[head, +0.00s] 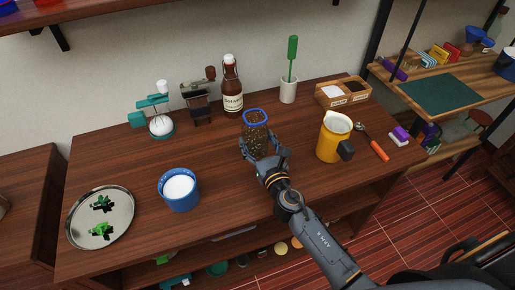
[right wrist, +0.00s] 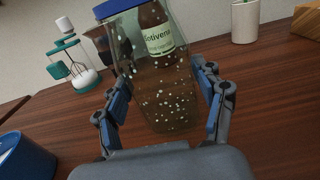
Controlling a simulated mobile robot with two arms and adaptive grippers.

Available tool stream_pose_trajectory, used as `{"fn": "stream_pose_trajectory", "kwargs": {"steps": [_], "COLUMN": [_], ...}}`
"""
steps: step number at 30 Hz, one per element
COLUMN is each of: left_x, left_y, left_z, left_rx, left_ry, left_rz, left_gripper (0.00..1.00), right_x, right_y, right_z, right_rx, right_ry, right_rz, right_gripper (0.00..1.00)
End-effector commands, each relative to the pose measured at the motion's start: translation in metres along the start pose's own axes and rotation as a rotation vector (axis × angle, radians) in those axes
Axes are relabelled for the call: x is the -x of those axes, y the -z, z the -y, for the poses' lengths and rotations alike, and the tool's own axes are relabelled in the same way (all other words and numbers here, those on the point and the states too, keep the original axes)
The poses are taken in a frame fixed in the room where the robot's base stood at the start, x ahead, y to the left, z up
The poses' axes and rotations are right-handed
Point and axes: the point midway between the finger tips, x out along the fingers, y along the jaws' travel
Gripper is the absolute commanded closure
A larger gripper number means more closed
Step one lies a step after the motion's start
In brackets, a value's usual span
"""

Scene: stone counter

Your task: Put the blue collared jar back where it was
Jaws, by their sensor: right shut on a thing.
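The jar with the blue collar (head: 256,130) is clear glass with a speckled look and stands upright at the middle of the wooden counter. My right gripper (head: 264,151) is shut around its lower body, one finger on each side. In the right wrist view the jar (right wrist: 158,100) fills the space between the fingers, its blue collar (right wrist: 115,8) cut by the top edge. The brown bottle shows through its glass. I cannot tell whether its base touches the counter. My left gripper is not in view.
Behind the jar stand the brown bottle (head: 232,88), a dark grinder (head: 198,100) and a teal device (head: 158,118). A yellow pitcher (head: 331,142) is to the right, a blue cup (head: 179,192) and round tray (head: 120,225) to the left. Counter (head: 220,150) just left of the jar is clear.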

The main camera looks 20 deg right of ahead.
Motion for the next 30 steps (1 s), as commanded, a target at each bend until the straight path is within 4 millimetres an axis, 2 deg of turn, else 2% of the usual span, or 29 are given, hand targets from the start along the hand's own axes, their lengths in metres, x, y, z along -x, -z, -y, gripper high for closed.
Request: {"fn": "stream_pose_trajectory", "kwargs": {"steps": [1, 3, 15, 16, 19, 30], "left_x": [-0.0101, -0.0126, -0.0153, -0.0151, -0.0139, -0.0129], "left_y": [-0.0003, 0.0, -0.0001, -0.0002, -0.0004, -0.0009], "left_z": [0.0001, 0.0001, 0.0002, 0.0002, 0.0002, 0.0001], "left_rx": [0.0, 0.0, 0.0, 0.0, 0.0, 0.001], "left_ry": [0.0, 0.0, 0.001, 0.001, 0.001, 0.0], "left_rz": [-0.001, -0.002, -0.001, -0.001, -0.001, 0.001], "left_gripper": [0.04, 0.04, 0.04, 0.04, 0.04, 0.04], "right_x": [-0.0001, -0.0002, 0.0001, 0.0003, 0.0004, 0.0004], "right_y": [0.0107, 0.014, 0.0174, 0.0179, 0.0168, 0.0156], "right_z": [-0.0002, -0.0001, 0.0001, 0.0001, 0.0001, 0.0001], "right_rx": [-0.002, -0.001, 0.0, 0.0, 0.0, 0.0], "right_ry": [0.001, 0.0, 0.0, 0.0, 0.0, 0.0], "right_rz": [0.001, 0.002, 0.002, 0.0, 0.0, 0.0], "right_gripper": [0.86, 0.86, 0.86, 0.29, 0.08, 0.08]}}
